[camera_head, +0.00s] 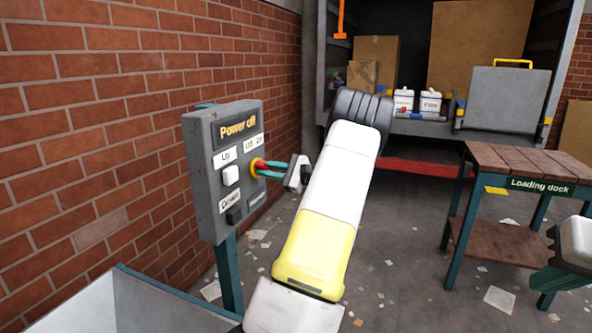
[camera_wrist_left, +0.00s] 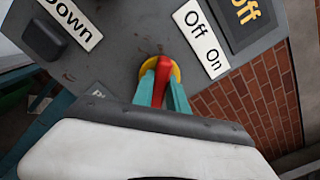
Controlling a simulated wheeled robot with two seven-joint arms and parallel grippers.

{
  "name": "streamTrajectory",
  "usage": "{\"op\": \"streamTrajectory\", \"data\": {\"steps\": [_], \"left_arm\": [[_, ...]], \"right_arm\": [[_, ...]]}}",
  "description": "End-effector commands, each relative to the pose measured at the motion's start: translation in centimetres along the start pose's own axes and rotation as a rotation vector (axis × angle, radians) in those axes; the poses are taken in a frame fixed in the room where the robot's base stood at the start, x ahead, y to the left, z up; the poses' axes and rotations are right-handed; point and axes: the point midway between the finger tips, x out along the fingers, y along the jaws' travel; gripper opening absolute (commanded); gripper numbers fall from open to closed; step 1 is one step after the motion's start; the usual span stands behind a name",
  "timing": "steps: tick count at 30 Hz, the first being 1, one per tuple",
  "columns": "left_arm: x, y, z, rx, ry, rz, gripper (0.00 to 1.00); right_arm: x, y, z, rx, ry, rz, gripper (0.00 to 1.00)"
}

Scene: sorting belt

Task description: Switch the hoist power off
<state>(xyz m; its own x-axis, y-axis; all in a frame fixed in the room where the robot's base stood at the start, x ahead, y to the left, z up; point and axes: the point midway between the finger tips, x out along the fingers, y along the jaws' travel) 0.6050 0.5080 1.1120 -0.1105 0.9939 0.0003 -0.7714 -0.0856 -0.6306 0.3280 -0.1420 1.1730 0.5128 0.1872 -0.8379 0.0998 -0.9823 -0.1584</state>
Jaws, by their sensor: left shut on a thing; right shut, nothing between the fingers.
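The grey control box (camera_head: 206,133) stands on a teal post at the left, with a display (camera_head: 238,127) reading "Power off". A red switch lever on a yellow round base (camera_head: 256,164) sits below an "Off On" label (camera_head: 254,143). My left gripper (camera_head: 263,168) is shut on the red lever; in the left wrist view its teal fingers (camera_wrist_left: 163,85) lie on either side of the red lever (camera_wrist_left: 161,85). My right gripper (camera_head: 553,280) is at the right edge, shut and empty, away from the box.
A white "Up" button (camera_head: 231,175) and a dark "Down" button (camera_head: 234,215) are on the box beside the lever. A brick wall (camera_head: 80,120) is close behind. A wooden-topped table (camera_head: 530,160) marked "Loading dock" stands at right. Paper scraps litter the floor.

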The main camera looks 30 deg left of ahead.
Motion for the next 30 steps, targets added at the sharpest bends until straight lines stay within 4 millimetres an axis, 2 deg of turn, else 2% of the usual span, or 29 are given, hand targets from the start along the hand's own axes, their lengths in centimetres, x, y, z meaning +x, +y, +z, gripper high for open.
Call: {"op": "streamTrajectory", "data": {"steps": [10,11,14,24,26,30], "left_arm": [[-0.1,0.0,0.0,-0.033,0.000,0.000,0.00],[-0.1,0.0,0.0,-0.033,0.001,0.000,0.22],[-0.1,0.0,0.0,-0.033,0.001,0.000,0.40],[-0.3,0.0,0.0,-0.031,0.001,0.000,0.40],[-0.8,0.0,-0.1,-0.031,0.002,-0.001,0.40],[-3.0,-0.1,-0.1,-0.031,0.003,-0.003,0.40]], "right_arm": [[0.0,0.0,0.0,0.000,0.000,0.000,0.00],[0.0,0.0,0.0,0.000,0.000,0.000,0.00],[0.0,0.0,0.0,0.000,0.000,0.000,0.00],[0.0,0.0,0.0,0.000,0.000,0.000,0.00],[0.0,0.0,0.0,0.000,0.000,0.000,0.00],[0.0,0.0,0.0,0.000,0.000,0.000,0.00]]}}
